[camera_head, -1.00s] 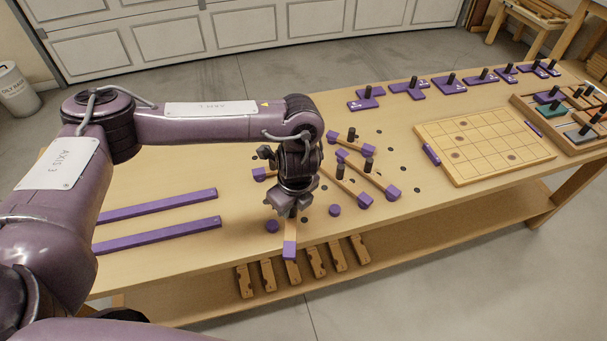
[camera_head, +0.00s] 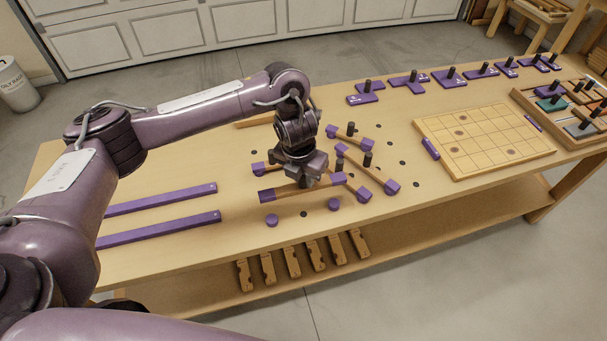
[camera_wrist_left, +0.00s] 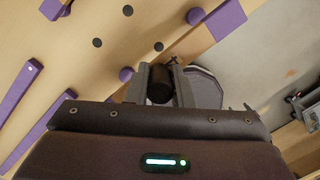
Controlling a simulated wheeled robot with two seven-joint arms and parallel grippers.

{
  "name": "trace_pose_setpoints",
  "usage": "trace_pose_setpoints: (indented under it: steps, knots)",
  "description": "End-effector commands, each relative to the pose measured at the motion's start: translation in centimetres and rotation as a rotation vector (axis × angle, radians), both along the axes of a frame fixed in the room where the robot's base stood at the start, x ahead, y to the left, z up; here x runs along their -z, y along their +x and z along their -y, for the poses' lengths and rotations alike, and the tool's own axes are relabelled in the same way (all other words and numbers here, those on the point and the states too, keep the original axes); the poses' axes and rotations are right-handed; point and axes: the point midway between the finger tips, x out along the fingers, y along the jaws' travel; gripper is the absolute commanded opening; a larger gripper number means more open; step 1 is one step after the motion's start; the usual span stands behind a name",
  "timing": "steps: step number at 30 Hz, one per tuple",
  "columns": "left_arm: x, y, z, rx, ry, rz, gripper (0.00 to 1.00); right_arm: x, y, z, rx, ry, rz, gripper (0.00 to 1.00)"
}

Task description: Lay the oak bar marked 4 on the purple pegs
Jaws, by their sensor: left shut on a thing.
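My left gripper (camera_head: 303,180) is shut on the black knob of an oak bar with purple ends (camera_head: 267,194). The held bar lies roughly left to right in the head view, apparently raised above the bench. In the left wrist view the knob (camera_wrist_left: 160,85) sits between the fingers, and one purple end (camera_wrist_left: 226,19) shows at upper right. The number on the bar cannot be read. Two round purple pegs (camera_head: 271,220) (camera_head: 334,204) stand in front of the bar in the head view, roughly parallel to it. They appear apart from it. My right gripper is out of view.
Other oak bars with purple ends and black knobs (camera_head: 378,174) lie close behind and right of the gripper. Two long purple strips (camera_head: 160,230) lie left. A gridded board (camera_head: 485,140) and a compartment tray (camera_head: 520,98) are right. Purple knobbed plates (camera_head: 448,80) line the back.

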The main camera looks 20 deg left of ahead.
Motion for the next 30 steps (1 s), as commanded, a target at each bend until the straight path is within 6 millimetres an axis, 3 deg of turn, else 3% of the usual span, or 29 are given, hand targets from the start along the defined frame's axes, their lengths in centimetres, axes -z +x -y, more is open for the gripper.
trace_pose_setpoints:
  steps: [4,20,30]
  knots:
    - [1.3,0.0,0.0,-0.001,0.000,0.000,0.00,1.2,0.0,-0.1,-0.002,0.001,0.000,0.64]
    - [1.8,0.0,0.0,-0.002,0.000,0.000,0.00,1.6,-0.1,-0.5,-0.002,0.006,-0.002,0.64]
    - [5.0,0.0,0.0,-0.002,0.000,0.001,0.00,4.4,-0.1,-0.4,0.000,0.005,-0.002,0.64]
